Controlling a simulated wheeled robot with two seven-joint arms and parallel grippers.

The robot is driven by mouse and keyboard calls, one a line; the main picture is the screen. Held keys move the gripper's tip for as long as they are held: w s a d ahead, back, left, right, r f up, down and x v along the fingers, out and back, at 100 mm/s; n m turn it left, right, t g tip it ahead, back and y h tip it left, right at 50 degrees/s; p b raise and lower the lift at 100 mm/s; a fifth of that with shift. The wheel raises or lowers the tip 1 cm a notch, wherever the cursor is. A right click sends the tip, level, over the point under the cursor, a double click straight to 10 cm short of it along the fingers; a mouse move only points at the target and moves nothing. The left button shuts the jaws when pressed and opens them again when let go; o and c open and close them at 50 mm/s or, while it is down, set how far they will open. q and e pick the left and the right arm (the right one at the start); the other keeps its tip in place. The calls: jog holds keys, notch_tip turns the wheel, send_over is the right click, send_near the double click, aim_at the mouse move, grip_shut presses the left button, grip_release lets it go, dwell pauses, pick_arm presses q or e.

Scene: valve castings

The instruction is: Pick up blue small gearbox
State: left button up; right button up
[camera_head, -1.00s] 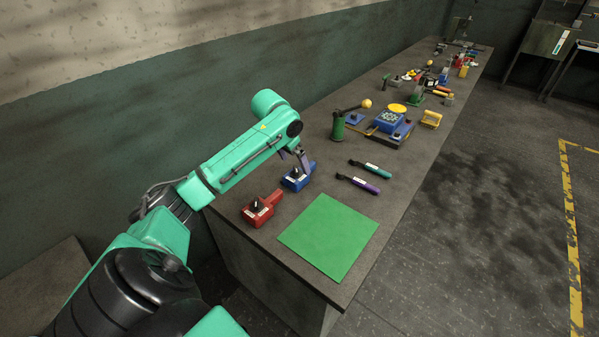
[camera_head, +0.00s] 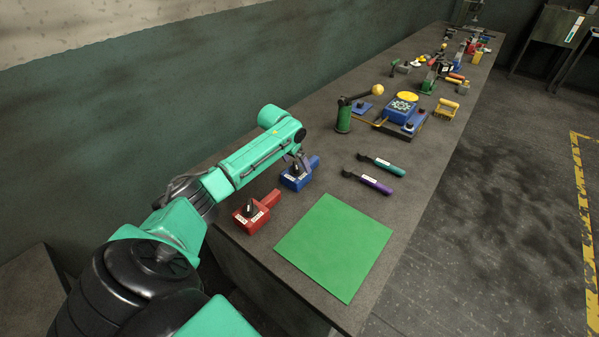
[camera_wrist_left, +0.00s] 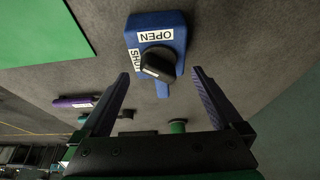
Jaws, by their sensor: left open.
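The blue small gearbox (camera_head: 293,183) sits on the bench beside a red one (camera_head: 253,216). In the left wrist view the blue gearbox (camera_wrist_left: 165,22) carries a black knob and white labels reading OPEN and SHUT. My left gripper (camera_head: 301,160) is right at it in the head view, partly covering it. In the left wrist view my left gripper (camera_wrist_left: 160,73) is open, with the knob between its fingertips and the body beyond them. I cannot tell whether the fingers touch it. My right gripper is not in view.
A green mat (camera_head: 335,245) lies at the bench's near end. Teal (camera_head: 384,166) and purple (camera_head: 374,186) handled tools lie to the right. A green post with a lever (camera_head: 344,115) and a blue device (camera_head: 401,109) stand farther back.

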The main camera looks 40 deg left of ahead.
aim_at(303, 170)
pick_arm(q)
jog(key=x, duration=0.5)
jog(key=shift+w+f, duration=0.1)
jog(key=shift+f, duration=0.05)
jog(key=c, duration=1.5)
grip_shut()
jog(key=shift+r, duration=0.25)
